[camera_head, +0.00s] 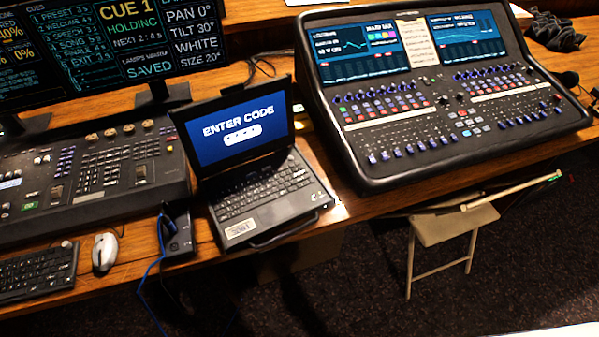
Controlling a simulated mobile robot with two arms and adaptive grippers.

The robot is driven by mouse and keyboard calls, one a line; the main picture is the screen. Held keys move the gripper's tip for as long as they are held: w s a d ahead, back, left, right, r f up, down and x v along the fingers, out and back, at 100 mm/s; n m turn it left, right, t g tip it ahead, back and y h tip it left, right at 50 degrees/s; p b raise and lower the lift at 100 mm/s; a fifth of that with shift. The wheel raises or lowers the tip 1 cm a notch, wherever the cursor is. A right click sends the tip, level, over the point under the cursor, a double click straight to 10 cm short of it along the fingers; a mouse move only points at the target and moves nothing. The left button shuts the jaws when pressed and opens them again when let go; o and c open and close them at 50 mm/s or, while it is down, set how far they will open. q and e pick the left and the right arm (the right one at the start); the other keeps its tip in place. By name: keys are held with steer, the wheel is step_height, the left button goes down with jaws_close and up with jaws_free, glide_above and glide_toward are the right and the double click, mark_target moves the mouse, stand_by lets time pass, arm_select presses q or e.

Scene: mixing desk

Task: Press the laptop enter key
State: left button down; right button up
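The black laptop (257,167) stands open on the wooden desk, left of the picture's middle. Its blue screen (238,137) reads "ENTER CODE" above a white box with several marks in it. Its dark keyboard (262,192) faces me, but single keys, the enter key among them, are too small to tell apart. Neither my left gripper nor my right gripper is in view. Nothing touches or covers the laptop keyboard.
A large mixing console (450,115) stands right of the laptop; another console (88,170) is at left. A small black box (177,238) with a blue cable, a white mouse (105,251) and a separate keyboard (38,273) sit nearby. A folding chair (452,225) stands below the desk's front edge.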

jaws_close()
stand_by(1.4)
